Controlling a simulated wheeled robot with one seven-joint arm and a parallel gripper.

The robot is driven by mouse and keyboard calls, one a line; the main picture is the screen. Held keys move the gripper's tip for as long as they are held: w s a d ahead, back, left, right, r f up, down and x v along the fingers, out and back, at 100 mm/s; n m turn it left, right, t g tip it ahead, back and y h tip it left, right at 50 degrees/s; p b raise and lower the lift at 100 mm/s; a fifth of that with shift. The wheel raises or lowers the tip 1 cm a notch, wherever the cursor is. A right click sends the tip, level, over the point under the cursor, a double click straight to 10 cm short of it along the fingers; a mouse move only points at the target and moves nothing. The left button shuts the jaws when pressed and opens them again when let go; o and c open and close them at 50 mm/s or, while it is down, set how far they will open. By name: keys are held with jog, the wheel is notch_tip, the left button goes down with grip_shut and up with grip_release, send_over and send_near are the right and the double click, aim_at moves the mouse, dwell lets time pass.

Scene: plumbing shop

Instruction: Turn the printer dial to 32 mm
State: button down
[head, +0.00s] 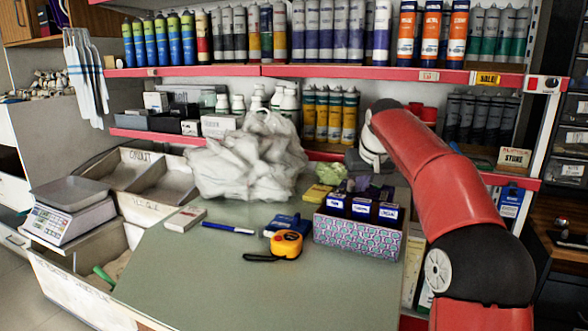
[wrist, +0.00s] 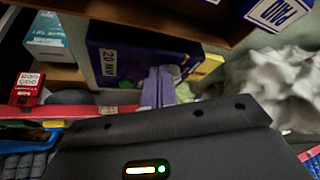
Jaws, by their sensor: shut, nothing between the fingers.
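I cannot make out a printer or its dial in either view. My gripper is mostly hidden in the head view behind the white wrist end of my red arm, near the back right of the counter. In the wrist view two narrow purple-grey fingers (wrist: 160,87) appear side by side, shut with nothing between them. They are in front of a dark blue box marked 20 MM (wrist: 118,58). Whether they touch it I cannot tell. My black gripper body fills the bottom of the wrist view.
A patterned tray (head: 357,236) holds dark blue boxes on the green counter (head: 210,275). A yellow tape measure (head: 287,243), blue pen (head: 229,228) and small white box (head: 186,219) lie left of it. White plastic bags (head: 240,165) stand behind. The counter's front is clear.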

jog(key=shift+s+a+p, duration=0.15)
jog(key=shift+a+p, duration=0.45)
jog(key=shift+p, duration=0.35)
jog(key=shift+a+p, duration=0.35)
jog(key=shift+p, duration=0.25)
jog(key=shift+s+f, duration=0.1)
jog(key=shift+s+a, duration=0.1)
jog(key=shift+s, duration=0.15)
notch_tip(320, 180, up, 6)
dwell(0.6)
jog(key=shift+a, duration=0.15)
